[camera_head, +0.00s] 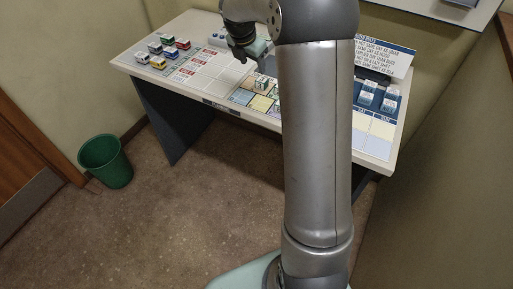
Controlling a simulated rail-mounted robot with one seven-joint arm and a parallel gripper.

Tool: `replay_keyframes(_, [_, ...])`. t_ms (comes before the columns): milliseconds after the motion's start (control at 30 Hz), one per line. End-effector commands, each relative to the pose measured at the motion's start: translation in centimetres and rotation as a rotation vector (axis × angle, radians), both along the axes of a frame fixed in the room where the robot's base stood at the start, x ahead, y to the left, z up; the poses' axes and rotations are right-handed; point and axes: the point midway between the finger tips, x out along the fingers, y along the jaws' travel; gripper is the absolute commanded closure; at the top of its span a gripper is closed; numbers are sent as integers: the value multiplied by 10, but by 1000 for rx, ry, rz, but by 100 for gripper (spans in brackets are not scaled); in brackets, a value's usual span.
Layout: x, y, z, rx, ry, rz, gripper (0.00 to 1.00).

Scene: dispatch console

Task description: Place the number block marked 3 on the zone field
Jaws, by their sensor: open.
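My gripper (241,57) is dark and open, pointing down over the back middle of the console desk. No block shows between its fingers. Several pale number blocks (366,98) stand on a blue area at the right of the desk, and their digits are too small to read. Small pale blocks (261,82) also stand on a coloured grid (258,103) near the middle. I cannot tell which block is marked 3. I cannot tell for sure which marked area is the zone field. My arm hides part of the desk between the grid and the blue area.
Several toy vehicles (156,47) stand at the desk's left end, beside a pale grid with red labels (184,74). A rules sign (385,54) stands at the back right. Pale yellow and white fields (378,137) lie at the front right. A green bin (106,161) stands on the floor.

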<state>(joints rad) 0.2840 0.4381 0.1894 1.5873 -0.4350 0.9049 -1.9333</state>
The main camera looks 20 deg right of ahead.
Motion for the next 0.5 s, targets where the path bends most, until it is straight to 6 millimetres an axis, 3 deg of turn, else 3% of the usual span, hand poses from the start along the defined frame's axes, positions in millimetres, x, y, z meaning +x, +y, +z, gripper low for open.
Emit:
replay_keyframes(100, [-61,39,16,103,-61,-314,43])
replay_keyframes(233, [-150,79,19,243,-126,-796,43])
replay_keyframes(400, [-261,116,4,383,-169,-1411,43])
replay_keyframes(500, [-309,129,-9,425,-172,-1690,43])
